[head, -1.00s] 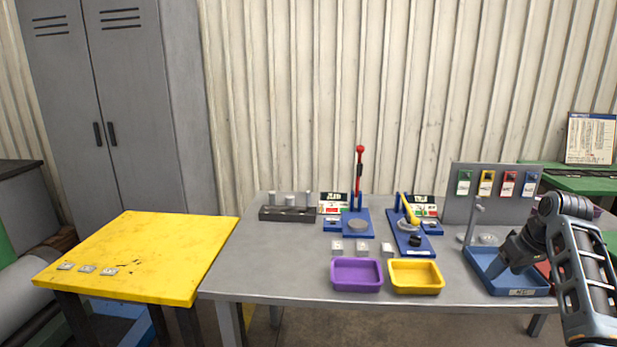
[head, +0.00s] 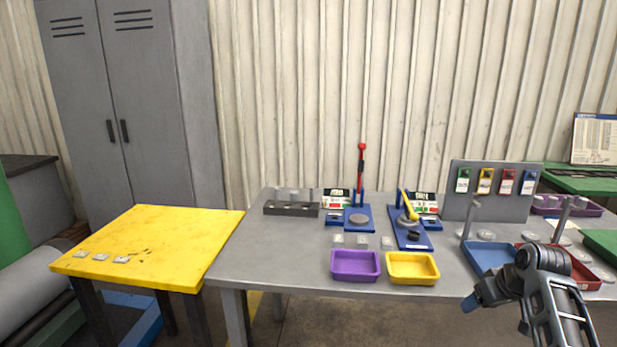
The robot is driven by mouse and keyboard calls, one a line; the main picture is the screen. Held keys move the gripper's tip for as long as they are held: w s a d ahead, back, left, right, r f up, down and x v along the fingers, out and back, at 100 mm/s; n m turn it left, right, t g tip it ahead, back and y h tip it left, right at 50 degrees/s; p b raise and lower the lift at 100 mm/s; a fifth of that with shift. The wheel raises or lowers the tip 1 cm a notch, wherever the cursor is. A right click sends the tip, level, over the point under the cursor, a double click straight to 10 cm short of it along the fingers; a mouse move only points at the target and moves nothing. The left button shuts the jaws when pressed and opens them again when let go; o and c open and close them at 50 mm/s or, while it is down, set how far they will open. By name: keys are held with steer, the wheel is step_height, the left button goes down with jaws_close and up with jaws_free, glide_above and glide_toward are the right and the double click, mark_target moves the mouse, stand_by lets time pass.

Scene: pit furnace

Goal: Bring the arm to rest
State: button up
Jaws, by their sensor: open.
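My arm (head: 555,295) reaches in from the lower right of the head view. My gripper (head: 468,304) is at its left end, pointing down and left, with blue-looking tips. It appears in front of the grey table's front edge, below and left of the blue tray (head: 478,256). The gap between its fingers is hard to see at this angle, but the gripper is open. I see nothing held in it.
The grey table (head: 290,265) carries a purple tray (head: 355,279), a yellow tray (head: 412,282), a red-handled press (head: 361,170), a yellow-handled press (head: 408,205) and a red tray (head: 588,284). A yellow table (head: 160,240) stands left. Floor shows in front.

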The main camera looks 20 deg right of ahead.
steer(key=a+f+t, duration=0.1)
steer(key=a+f, duration=0.5)
steer(key=a, duration=0.4)
steer(key=s+a+f+t, duration=0.1)
steer(key=s+a+f, duration=0.1)
steer(key=s+a, duration=0.55)
steer(key=s+a+f+t, duration=0.2)
steer(key=s+a, duration=0.2)
steer(key=a, duration=0.6)
steer(key=s+a+r+n+t, duration=0.1)
steer(key=s+a+r, duration=0.25)
steer(key=s, duration=0.25)
steer(key=s+a+r+n+t, duration=0.1)
steer(key=s+a+r+t, duration=0.15)
steer(key=s+a, duration=0.35)
steer(key=s+a+r+n+t+y, duration=0.1)
steer(key=s+a+r+t, duration=0.1)
steer(key=s+r, duration=0.9)
step_height(320, 180, up, 4)
steer(key=shift+a+f+y, duration=0.15)
steer(key=shift+y, duration=0.25)
